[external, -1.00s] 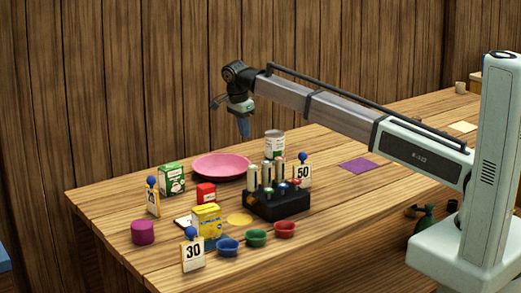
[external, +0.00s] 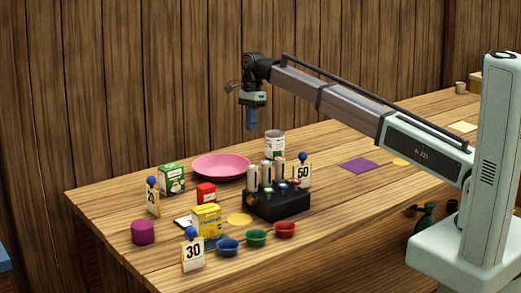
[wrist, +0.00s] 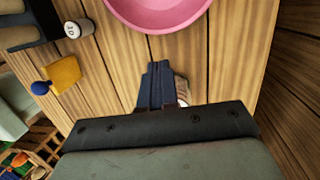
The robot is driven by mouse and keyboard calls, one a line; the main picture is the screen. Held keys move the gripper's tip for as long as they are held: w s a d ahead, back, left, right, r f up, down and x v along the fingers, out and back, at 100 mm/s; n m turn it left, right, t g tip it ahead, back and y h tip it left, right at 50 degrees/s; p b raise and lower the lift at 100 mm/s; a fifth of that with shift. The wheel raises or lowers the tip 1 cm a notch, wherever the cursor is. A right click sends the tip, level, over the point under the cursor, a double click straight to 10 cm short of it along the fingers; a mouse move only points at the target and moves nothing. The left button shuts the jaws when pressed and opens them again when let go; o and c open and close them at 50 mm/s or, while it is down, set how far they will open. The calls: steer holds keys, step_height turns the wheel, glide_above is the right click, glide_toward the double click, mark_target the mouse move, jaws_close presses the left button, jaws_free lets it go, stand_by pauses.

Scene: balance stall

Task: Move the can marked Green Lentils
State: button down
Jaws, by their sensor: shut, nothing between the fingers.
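A silver-topped can with a white and green label (external: 275,143) stands upright on the table behind the black block; its lettering is too small to read. My gripper (external: 251,124) is shut and empty, pointing down in the air above the table, slightly left of the can in the external view and apart from it. In the wrist view my shut blue fingers (wrist: 158,72) hide most of a can-like object (wrist: 182,88), of which only a pale edge shows.
A black block with several cylinders (external: 278,205) stands in front of the can, beside the 50 sign (external: 303,172). A pink plate (external: 220,166) lies to the left. Boxes, small bowls and a 30 sign (external: 193,252) crowd the front left. Table around the purple square (external: 358,166) is fairly clear.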

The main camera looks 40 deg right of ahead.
steer(key=d+y, duration=0.2)
steer(key=d, duration=0.2)
steer(key=d+y, duration=0.3)
steer(key=d, duration=0.1)
steer(key=w+d+f+y, duration=0.1)
steer(key=d+y, duration=0.2)
steer(key=d, duration=0.1)
steer(key=shift+g, duration=0.4)
steer(key=s+d+r+t+y, duration=0.15)
steer(key=d+y, duration=0.25)
steer(key=d, duration=0.5)
steer(key=d+r+t+y, duration=0.1)
steer(key=d+r+y, duration=0.25)
steer(key=d, duration=0.55)
steer(key=shift+y, duration=0.45)
step_height(320, 180, down, 13)
steer(key=shift+w+r, duration=0.1)
steer(key=shift+a+f, duration=0.1)
steer(key=shift+f, duration=0.45)
glide_toward(281, 142)
steer(key=w+a, duration=0.1)
steer(key=w+a+f, duration=0.2)
steer(key=shift+w+a, duration=0.25)
steer(key=shift+w, duration=0.15)
steer(key=shift+a, duration=1.75)
